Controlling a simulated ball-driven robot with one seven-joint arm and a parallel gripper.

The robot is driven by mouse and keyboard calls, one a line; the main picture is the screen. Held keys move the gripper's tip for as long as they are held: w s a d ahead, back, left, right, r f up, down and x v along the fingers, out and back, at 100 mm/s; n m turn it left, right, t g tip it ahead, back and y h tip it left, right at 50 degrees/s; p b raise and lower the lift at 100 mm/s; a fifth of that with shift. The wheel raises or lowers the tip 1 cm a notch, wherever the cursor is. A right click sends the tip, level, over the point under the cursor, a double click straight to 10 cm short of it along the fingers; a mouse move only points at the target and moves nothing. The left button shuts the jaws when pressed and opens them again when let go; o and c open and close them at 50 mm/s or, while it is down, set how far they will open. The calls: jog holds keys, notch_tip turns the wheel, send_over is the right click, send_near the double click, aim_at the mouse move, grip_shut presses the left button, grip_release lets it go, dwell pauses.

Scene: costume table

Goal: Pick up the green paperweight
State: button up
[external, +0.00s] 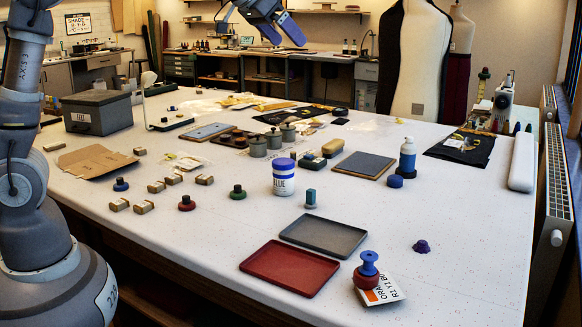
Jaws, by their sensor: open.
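The green paperweight (238,192), a dark green disc with a knob on top, stands upright on the white table. It is left of the white jar with a blue lid (283,177). A red paperweight (186,203) stands to its left, and a blue one (121,184) farther left. My gripper (284,36) is at the top of the external view, open and empty, high above the table and well apart from the green paperweight.
A small teal block (310,198) stands right of the jar. A grey tray (324,229) and a red tray (274,282) lie in front.

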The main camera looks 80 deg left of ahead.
aim_at(238, 186)
jog(key=s+d+r+m+t+b, duration=0.2)
jog(key=s+d+r+t+b, duration=0.1)
jog(key=s+d+r, duration=0.3)
jog(key=d+r, duration=0.2)
jog(key=d, duration=0.2)
jog(key=shift+d+r+t+h+b, duration=0.25)
jog(key=shift+r+t+h+b, duration=0.05)
jog(key=shift+r+t+b, duration=0.1)
jog(key=s+d+r+t+b, duration=0.1)
jog(key=s+d+r, duration=0.1)
jog(key=s, duration=0.1)
jog(key=s+d+r+m+t+h, duration=0.1)
jog(key=s+d+r, duration=0.1)
jog(key=s, duration=0.1)
jog(key=s+d+r+m+t+b, duration=0.1)
jog(key=s+d+r, duration=0.1)
jog(key=d+r, duration=0.1)
jog(key=shift+s+r+h+b, duration=0.1)
jog(key=shift+s+h+b, duration=0.2)
jog(key=shift+s+b, duration=0.1)
jog(key=c, duration=0.3)
jog(key=shift+a, duration=0.1)
jog(key=shift+w, duration=0.1)
